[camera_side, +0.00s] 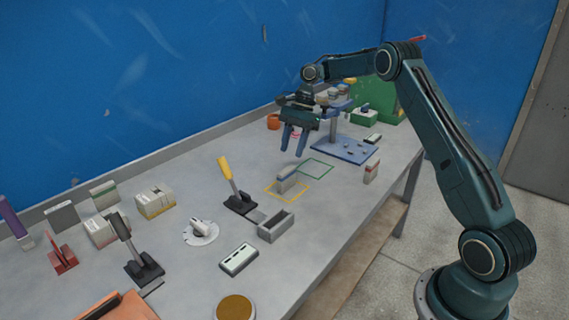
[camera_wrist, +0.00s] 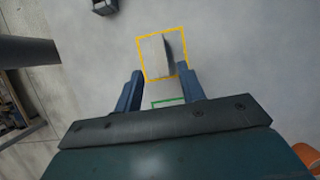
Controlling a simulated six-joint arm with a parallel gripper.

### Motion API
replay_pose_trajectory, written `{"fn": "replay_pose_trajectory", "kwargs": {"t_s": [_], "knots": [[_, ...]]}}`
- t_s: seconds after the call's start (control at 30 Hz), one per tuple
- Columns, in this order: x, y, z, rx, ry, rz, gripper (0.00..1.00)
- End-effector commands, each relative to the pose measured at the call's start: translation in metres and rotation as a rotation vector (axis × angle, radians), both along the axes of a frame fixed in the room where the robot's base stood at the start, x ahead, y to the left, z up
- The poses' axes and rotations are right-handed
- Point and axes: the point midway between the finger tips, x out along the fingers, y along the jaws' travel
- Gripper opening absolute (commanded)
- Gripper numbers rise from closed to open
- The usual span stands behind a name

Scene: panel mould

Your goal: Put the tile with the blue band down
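The tile with the blue band (camera_side: 287,181) stands upright inside the yellow outline (camera_side: 302,196) on the bench. In the wrist view the pale tile (camera_wrist: 154,54) lies within the yellow outline (camera_wrist: 184,50), beyond the fingertips, and its band cannot be made out. My gripper (camera_side: 292,151) is above the bench, up and slightly right of the tile in the side view, not touching it. In the wrist view my gripper (camera_wrist: 160,75) has its two blue fingers wide apart with nothing held between them. A green outline (camera_side: 317,167) is empty beside the yellow one.
A tile with a red band (camera_side: 371,172) stands near the bench's front edge. A blue stand (camera_side: 343,149) is behind my gripper. A grey open box (camera_side: 276,227) and a yellow-handled lever clamp (camera_side: 232,180) are to the left of the outlines.

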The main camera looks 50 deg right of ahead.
Motion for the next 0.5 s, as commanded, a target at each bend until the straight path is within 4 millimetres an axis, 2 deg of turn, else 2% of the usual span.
{"fn": "replay_pose_trajectory", "kwargs": {"t_s": [0.13, 0.27, 0.5], "knots": [[-0.001, 0.006, 0.010, -0.007, -0.020, 0.024, 0.40], [-0.004, 0.019, 0.029, -0.022, -0.057, 0.074, 0.40], [-0.022, 0.055, 0.079, -0.072, -0.164, 0.226, 0.40]]}}
